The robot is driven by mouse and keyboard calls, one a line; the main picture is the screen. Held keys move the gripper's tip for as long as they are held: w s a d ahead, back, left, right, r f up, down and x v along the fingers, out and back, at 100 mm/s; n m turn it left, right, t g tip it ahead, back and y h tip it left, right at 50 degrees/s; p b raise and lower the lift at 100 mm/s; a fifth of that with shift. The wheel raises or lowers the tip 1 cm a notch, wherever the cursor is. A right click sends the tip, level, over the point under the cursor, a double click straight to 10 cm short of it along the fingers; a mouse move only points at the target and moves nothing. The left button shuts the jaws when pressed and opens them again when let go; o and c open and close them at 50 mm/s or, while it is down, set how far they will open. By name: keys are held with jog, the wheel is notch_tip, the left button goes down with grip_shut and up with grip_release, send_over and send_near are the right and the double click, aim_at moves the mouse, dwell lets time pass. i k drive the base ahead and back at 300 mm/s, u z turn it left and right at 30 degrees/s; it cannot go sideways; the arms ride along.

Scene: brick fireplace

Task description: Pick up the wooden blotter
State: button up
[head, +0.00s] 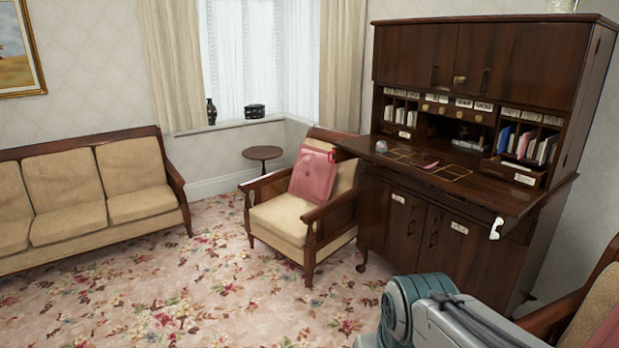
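The dark wooden bureau (410,60) stands at the right with its writing flap (490,196) lowered. A small dark object (468,145) sits at the back of the desk, below the middle pigeonholes; it may be the wooden blotter, but it is too small to be sure. A small reddish item (430,165) lies on the flap, and a small greyish item (381,146) sits at its left. Part of my arm, teal and grey, shows at the bottom right, well in front of the bureau. My gripper is not in view.
A cream armchair (281,221) with a pink cushion (312,173) stands left of the bureau. Another chair (590,312) is at the lower right edge. A sofa (75,210) lines the left wall. A small round table (262,153) is by the window. The flowered carpet (200,285) is clear.

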aim_at(427, 161)
jog(key=z, duration=0.2)
jog(key=i, duration=2)
jog(key=z, duration=0.35)
